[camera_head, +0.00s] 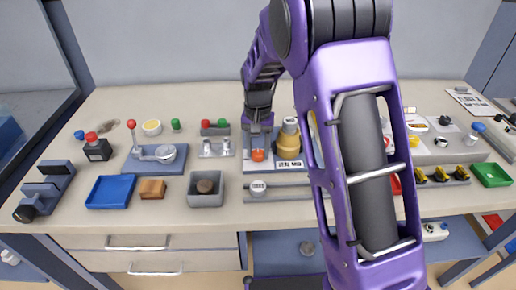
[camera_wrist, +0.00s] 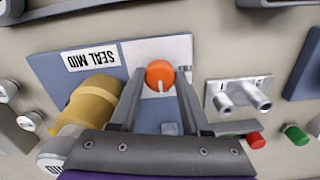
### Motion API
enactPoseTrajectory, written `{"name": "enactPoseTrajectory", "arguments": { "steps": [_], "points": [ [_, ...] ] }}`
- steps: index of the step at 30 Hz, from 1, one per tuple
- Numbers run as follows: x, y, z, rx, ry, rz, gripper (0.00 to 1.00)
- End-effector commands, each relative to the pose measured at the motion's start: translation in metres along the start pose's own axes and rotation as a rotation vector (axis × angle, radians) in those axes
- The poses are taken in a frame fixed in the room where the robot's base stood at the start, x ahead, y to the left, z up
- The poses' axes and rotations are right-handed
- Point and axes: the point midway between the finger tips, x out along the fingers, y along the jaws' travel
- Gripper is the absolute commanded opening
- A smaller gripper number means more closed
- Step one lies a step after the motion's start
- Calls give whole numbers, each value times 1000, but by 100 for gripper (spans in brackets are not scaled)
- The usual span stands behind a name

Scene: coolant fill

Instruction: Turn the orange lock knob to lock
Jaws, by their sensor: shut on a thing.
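The orange lock knob (camera_wrist: 160,75) is round with a pale pointer line that points toward the gripper base in the wrist view. It sits on a blue-and-white plate (camera_wrist: 178,48). My gripper (camera_wrist: 160,80) has one finger on each side of the knob and is shut on it. In the head view the knob (camera_head: 258,155) shows just below my gripper (camera_head: 258,143).
A metal fitting with two stubs (camera_wrist: 240,95) is right of the gripper in the wrist view, with red (camera_wrist: 256,140) and green (camera_wrist: 296,134) knobs near it. In the head view a grey box (camera_head: 206,200) and blue tray (camera_head: 111,204) stand at left. My arm hides part of the bench.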

Motion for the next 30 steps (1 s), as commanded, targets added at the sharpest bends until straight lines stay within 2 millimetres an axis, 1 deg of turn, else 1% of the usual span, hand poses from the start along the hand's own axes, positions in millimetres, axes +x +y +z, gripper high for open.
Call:
{"name": "enactPoseTrajectory", "arguments": {
  "steps": [12, 13, 17, 18, 26, 30],
  "points": [
    [-1, 0, -1, 9, 2, -2, 0],
    [-1, 0, -1, 9, 2, -2, 50],
    [-1, 0, 0, 9, 1, -1, 73],
    [-1, 0, 0, 8, 1, -1, 76],
    [-1, 0, 0, 7, 0, -1, 76],
    [-11, 0, -1, 7, 2, -2, 76]
  ]
}}
